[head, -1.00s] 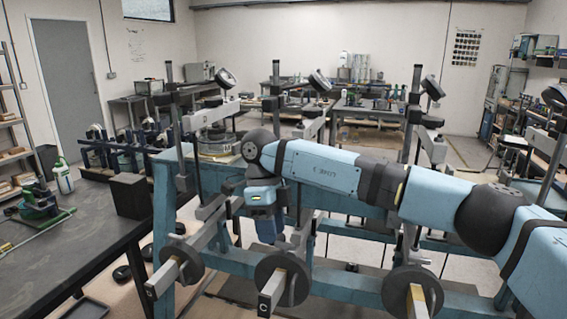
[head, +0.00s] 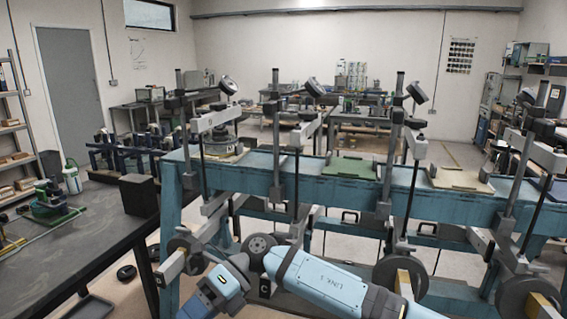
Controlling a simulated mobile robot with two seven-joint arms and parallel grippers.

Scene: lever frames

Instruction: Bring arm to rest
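My blue and black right arm (head: 320,281) comes in from the lower right. It bends at a dark joint, and its forward part (head: 213,293) runs down to the lower left and out of the picture, so its gripper is not seen. My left arm and gripper are not in view. The arm is in front of a blue lever frame (head: 262,172) with several upright posts and grey levers. Round dark weights (head: 400,272) hang at the near lever ends.
A dark bench (head: 75,245) stands at the left, with a black block (head: 139,194), a green device (head: 47,203) and a spray bottle (head: 71,178). A green mat (head: 350,167) lies on the frame's top. Other benches stand along the back. Open floor shows beyond the frame.

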